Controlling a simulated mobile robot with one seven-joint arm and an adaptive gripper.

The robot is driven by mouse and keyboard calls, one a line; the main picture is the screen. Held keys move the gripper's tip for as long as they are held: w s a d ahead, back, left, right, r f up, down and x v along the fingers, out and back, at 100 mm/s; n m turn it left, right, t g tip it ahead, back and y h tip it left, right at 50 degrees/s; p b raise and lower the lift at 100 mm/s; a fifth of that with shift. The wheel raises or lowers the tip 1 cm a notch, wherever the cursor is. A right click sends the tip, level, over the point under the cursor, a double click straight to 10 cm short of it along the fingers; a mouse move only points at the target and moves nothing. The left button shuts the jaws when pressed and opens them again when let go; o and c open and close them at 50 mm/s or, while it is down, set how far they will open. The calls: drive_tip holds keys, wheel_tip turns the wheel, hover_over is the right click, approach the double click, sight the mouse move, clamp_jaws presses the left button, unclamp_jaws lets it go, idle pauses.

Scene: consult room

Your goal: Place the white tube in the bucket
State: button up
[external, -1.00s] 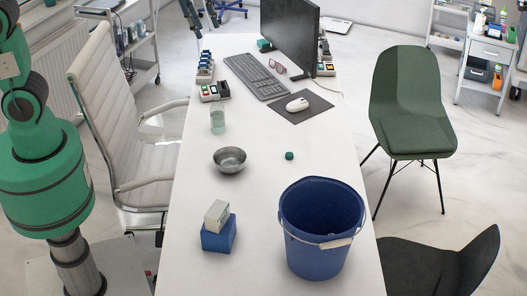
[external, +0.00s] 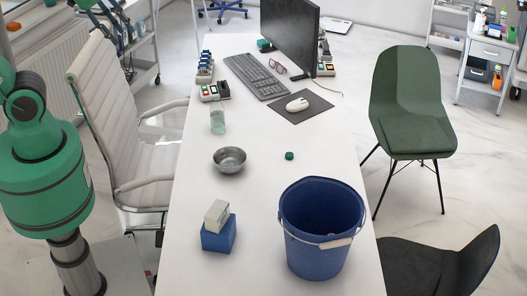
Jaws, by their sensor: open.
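The blue bucket (external: 308,262) stands upright at the near right of the white table, its handle resting against the front rim. The part of its inside that shows looks empty. I cannot make out a clear white tube; a small pale translucent cylinder (external: 217,122) stands upright beyond the metal bowl. What seems to be my gripper (external: 117,36) shows dark at the top left, in front of the cart and far from the bucket. It is open, with nothing visible in it.
A metal bowl (external: 229,160), a small green object (external: 289,156) and a blue box (external: 219,238) with a white box (external: 216,214) on it stand on the table (external: 190,275). A monitor (external: 288,38) and keyboard (external: 255,76) are at the back. The table's middle is mostly clear.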

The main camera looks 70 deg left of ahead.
drive_tip(key=s, duration=0.1)
drive_tip(key=s+f, duration=0.1)
drive_tip(key=shift+s+a+f, duration=0.15)
drive_tip(key=shift+s+a, duration=0.2)
drive_tip(key=shift+a, duration=0.05)
wheel_tip(320, 180, down, 8)
drive_tip(key=b, duration=0.8)
idle(1.1)
